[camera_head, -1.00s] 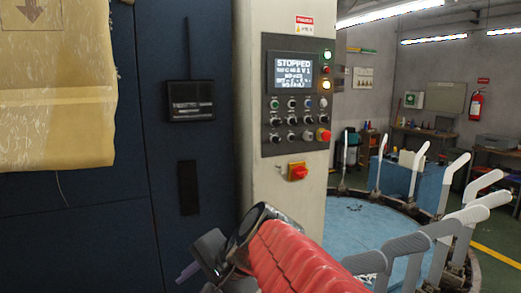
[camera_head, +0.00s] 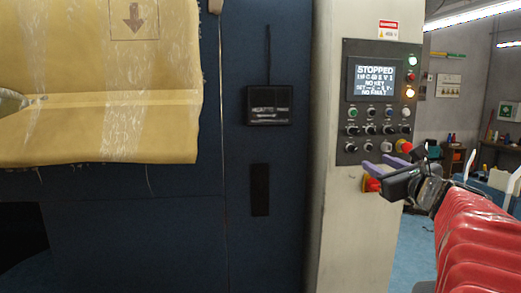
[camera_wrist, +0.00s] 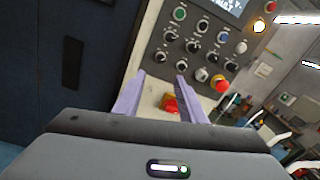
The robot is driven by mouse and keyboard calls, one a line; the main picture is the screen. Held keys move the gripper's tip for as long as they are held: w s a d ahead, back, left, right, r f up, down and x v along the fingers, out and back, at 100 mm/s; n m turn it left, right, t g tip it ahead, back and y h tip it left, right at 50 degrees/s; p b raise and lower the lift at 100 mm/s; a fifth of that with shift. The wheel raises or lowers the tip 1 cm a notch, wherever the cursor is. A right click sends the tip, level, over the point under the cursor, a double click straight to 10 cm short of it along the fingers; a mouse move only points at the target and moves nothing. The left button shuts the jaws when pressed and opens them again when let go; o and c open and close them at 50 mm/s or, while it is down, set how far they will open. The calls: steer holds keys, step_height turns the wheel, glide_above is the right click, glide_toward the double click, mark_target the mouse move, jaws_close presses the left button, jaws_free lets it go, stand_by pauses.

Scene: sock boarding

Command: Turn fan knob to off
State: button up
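The control panel (camera_head: 349,98) is on the pale column, with a screen (camera_head: 375,83) reading STOPPED and rows of buttons and black knobs (camera_head: 352,130). In the wrist view the knobs (camera_wrist: 170,36) show ahead of my gripper. I cannot read which knob is the fan knob. My gripper (camera_head: 378,155) is at the panel's lower edge in the head view. Its two purple fingers (camera_wrist: 157,93) are apart in the wrist view, with nothing held between them. A red rotary switch on a yellow plate (camera_wrist: 170,103) shows between and beyond the fingers; my gripper partly covers it in the head view.
A red emergency button (camera_head: 403,146) sits at the panel's lower right, close to my gripper. A black box with an antenna (camera_head: 269,105) is on the dark blue wall at left. A tan sheet (camera_head: 170,130) hangs at far left.

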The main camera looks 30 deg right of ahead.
mark_target(355, 151)
steer(key=shift+s, duration=0.1)
steer(key=x, duration=1.3)
steer(key=shift+w+d, duration=0.1)
steer(key=shift+w, duration=0.3)
steer(key=shift+c, duration=0.2)
jaws_close()
